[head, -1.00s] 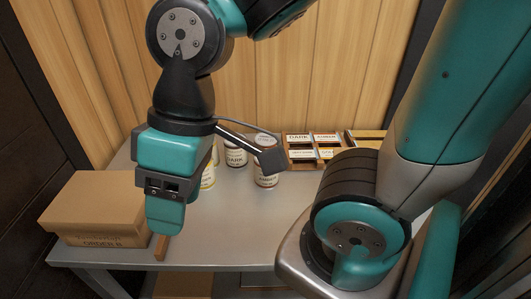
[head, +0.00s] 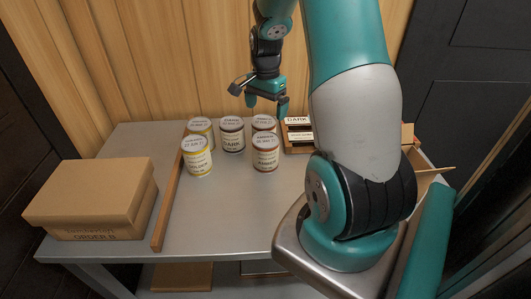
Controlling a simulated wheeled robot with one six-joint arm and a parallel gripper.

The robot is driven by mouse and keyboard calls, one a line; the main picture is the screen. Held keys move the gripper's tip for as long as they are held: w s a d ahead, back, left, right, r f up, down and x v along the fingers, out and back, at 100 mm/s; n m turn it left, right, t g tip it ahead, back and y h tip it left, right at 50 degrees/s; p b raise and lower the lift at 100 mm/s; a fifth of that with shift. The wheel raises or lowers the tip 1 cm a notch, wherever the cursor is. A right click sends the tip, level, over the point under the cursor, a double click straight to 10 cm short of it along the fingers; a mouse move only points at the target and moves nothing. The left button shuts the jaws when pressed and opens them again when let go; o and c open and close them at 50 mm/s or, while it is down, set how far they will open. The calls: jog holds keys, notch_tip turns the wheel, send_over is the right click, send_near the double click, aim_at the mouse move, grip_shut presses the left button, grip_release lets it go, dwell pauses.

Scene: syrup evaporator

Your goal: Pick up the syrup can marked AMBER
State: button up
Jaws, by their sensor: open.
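A can with a red-banded label that appears to read AMBER (head: 265,158) stands upright at the front right of a group of cans on the grey table. Another can (head: 264,123) stands just behind it, mostly hidden, its lid text too small to read surely. A can marked DARK (head: 231,140) stands to their left. Two yellow-labelled cans stand further left, the front one (head: 197,162) seeming to read GOLDEN, the other (head: 201,128) behind it. My gripper (head: 266,106) is open and empty, pointing down above the back of the group, apart from the AMBER can in front.
A closed cardboard box marked ORDER B (head: 90,200) sits on the table's left. A wooden strip (head: 168,195) lies between box and cans. A wooden rack with labelled compartments (head: 298,148) stands right of the cans, partly behind my arm. The plank wall is close behind. The front table is clear.

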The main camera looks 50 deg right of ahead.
aim_at(266, 139)
notch_tip(266, 139, down, 8)
jog(key=shift+a+f+p, duration=0.1)
jog(key=shift+f+p, duration=0.15)
jog(key=shift+p, duration=0.25)
jog(key=f, duration=0.2)
jog(key=f+p, duration=0.1)
jog(key=f, duration=0.1)
jog(key=shift+s+a, duration=0.2)
jog(key=shift+f, duration=0.6)
jog(key=c, duration=1)
jog(key=shift+w, duration=0.1)
jog(key=shift+c, duration=0.9)
jog(key=shift+r, duration=0.15)
